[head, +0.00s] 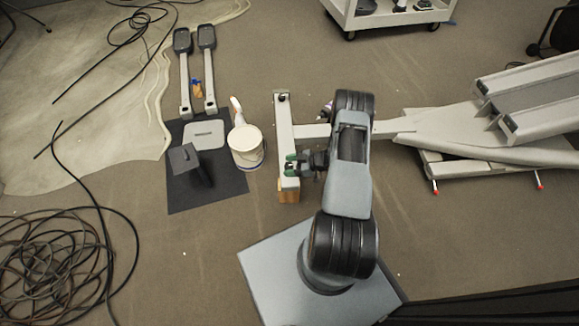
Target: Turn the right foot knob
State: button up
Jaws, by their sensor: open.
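The elliptical's light grey frame ends in a crossbar (285,125) that runs up and down the picture. My gripper (292,165) is at the crossbar's near end, with its green fingertips apart, one above the other. The fingertips overlap the bar's right edge in the picture; I cannot tell whether they touch it. No foot knob shows clearly at this end; the gripper may hide it. A small dark spot (281,98) shows at the bar's far end. An orange-brown block (288,196) is at the near end, below the gripper.
A white bucket (246,147) stands left of the crossbar, beside a dark mat (231,186). Two pedal arms (184,85) lie farther back. Coiled cables (55,265) lie at lower left. A white cart (385,18) stands at the back. Floor behind the crossbar is clear.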

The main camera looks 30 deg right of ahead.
jog(key=shift+w+a+f, duration=0.1)
jog(key=shift+a, duration=0.05)
jog(key=shift+c, duration=0.2)
jog(key=c, duration=0.9)
